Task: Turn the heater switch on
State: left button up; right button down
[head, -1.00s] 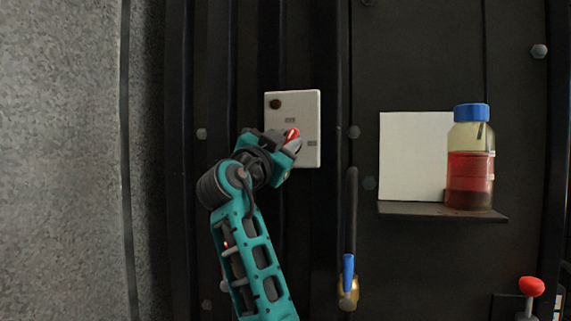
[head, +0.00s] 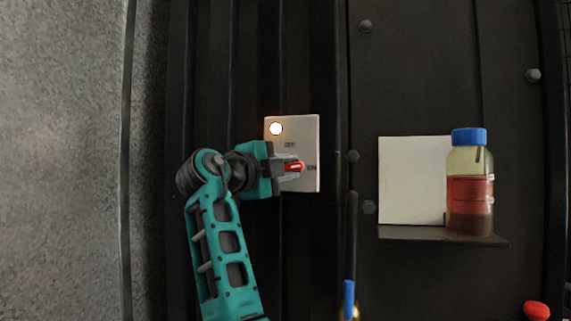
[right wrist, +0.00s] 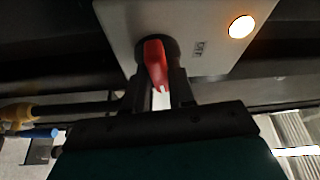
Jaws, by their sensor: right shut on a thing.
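The heater switch is a pale plate (head: 307,134) on the dark wall, with a red knob (head: 294,166) and OFF and ON marks. The knob's pointer lies sideways, toward the ON mark at the right. The round lamp (head: 276,129) at the plate's upper left glows bright. My right gripper (head: 288,167) is at the knob from the left and is shut on it. In the right wrist view the red knob (right wrist: 155,64) sits between the two fingers (right wrist: 158,92), and the lit lamp (right wrist: 241,27) shows beside it. My left gripper is not in view.
A blue-capped bottle of red liquid (head: 470,190) stands on a small shelf (head: 420,233) in front of a white panel (head: 411,180) at the right. A blue-handled valve (head: 348,298) is below the plate. A red knob (head: 536,311) shows at the lower right.

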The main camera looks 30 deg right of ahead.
jog(key=shift+r+m, duration=0.1)
jog(key=shift+m, duration=0.7)
jog(key=c, duration=1)
grip_release()
jog(key=shift+c, duration=0.2)
